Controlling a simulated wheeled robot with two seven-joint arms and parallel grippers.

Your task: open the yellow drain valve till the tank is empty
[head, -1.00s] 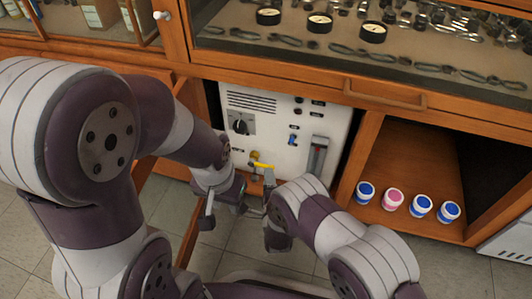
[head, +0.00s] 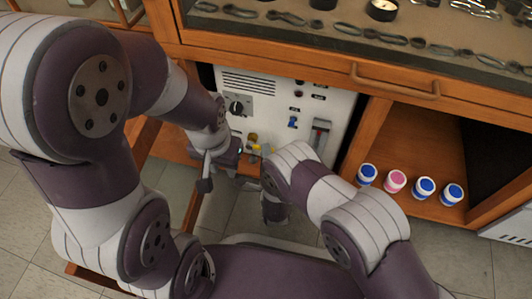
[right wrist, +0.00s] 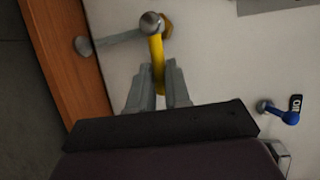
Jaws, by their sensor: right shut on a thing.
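The yellow drain valve (head: 253,138) sits low on the front of the white regulator cabinet (head: 338,103). In the right wrist view its yellow lever (right wrist: 157,52) hangs down from a round metal hub, beside a grey pipe. My right gripper (right wrist: 158,88) is shut on the lower part of the lever; in the head view this grip (head: 266,151) is small and partly hidden by my wrist. My left gripper (head: 226,184) hangs left of the valve, its fingers apart and nothing seen between them. The tank's water is not clearly visible.
A blue lever (right wrist: 284,115) is right of the yellow one; it shows too in the head view (head: 293,122). A black knob (head: 237,107) and a vertical gauge-like strip (head: 320,137) are on the cabinet. Several jars (head: 395,181) stand on the right shelf. Wooden cabinet edges surround the cabinet.

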